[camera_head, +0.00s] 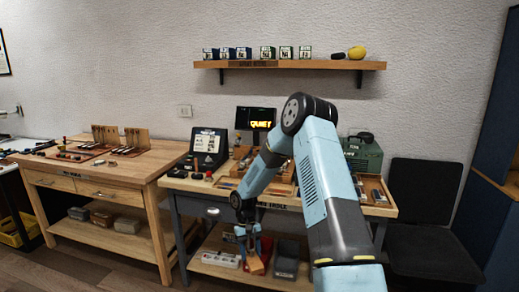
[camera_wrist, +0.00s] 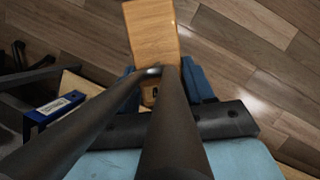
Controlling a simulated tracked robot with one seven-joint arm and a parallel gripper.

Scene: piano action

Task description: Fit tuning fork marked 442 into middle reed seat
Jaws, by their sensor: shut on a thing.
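My gripper (camera_head: 252,238) hangs low in front of the middle workbench and is shut on what looks like a tuning fork with a flat wooden end (camera_head: 255,265). In the wrist view the wooden end (camera_wrist: 152,30) points away from the camera, and two dark prongs (camera_wrist: 172,125) run back toward it. The blue fingers of my gripper (camera_wrist: 160,85) lie on either side. No 442 marking is legible. I cannot make out the middle reed seat; my arm covers part of the bench top.
The middle workbench (camera_head: 225,187) carries a dark screen unit (camera_head: 208,147), wooden trays and a green case (camera_head: 362,153). Bins (camera_head: 286,258) stand on its lower shelf near my gripper. A wooden bench (camera_head: 97,168) stands left, a black chair (camera_head: 430,215) right. The wooden floor below is open.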

